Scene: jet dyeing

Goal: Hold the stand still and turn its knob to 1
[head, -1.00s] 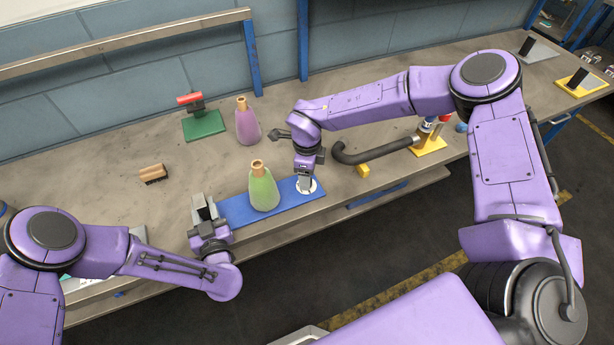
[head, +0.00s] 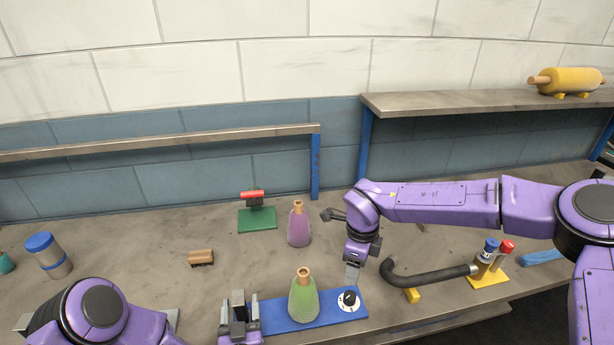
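The stand (head: 322,319) is a blue board on the bench near its front edge, with a green flask (head: 303,299) standing on it. Its black knob (head: 349,298) sits on a white dial at the right end. The dial marks are too small to read. My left gripper (head: 240,306) is at the board's left end, its fingers on either side of a dark grey upright piece there, seemingly closed on it. My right gripper (head: 351,275) points down just behind and above the knob, apart from it. I cannot tell its finger gap.
A purple flask (head: 299,226) and a green base with a red-topped clamp (head: 257,218) stand behind. A brown brush (head: 201,257) lies left. A black hose (head: 425,275) and a yellow rack of bottles (head: 488,278) are right. A blue-capped jar (head: 48,256) stands far left.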

